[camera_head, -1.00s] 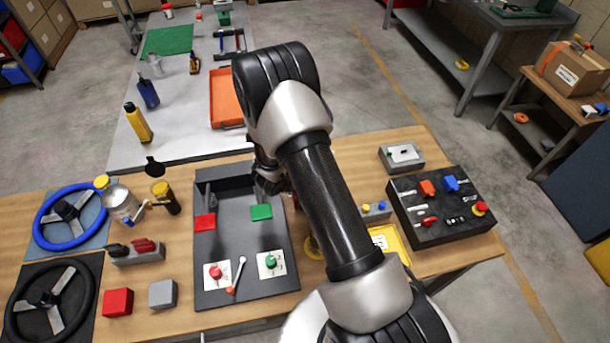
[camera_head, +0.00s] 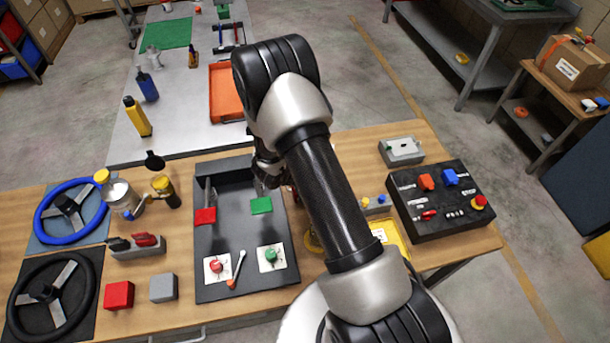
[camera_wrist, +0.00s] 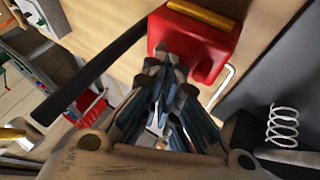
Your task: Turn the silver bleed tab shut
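In the wrist view a red block (camera_wrist: 196,42) with a yellow bar on top and a long black lever (camera_wrist: 95,72) lies just beyond my fingertips. My gripper (camera_wrist: 168,68) points at the red block; its fingertips look brought together at the block's near edge. I cannot make out the silver bleed tab; the fingers may hide it. A bent silver rod (camera_wrist: 222,86) lies right of the fingertips. In the head view my arm covers the gripper's tips and most of the red part under them.
A coil spring (camera_wrist: 282,125) stands at the right in the wrist view. In the head view the dark tray (camera_head: 247,292) is left of my arm, and a black switch panel (camera_head: 455,225) and yellow tray (camera_head: 397,238) are right. Steering wheels (camera_head: 72,213) lie far left.

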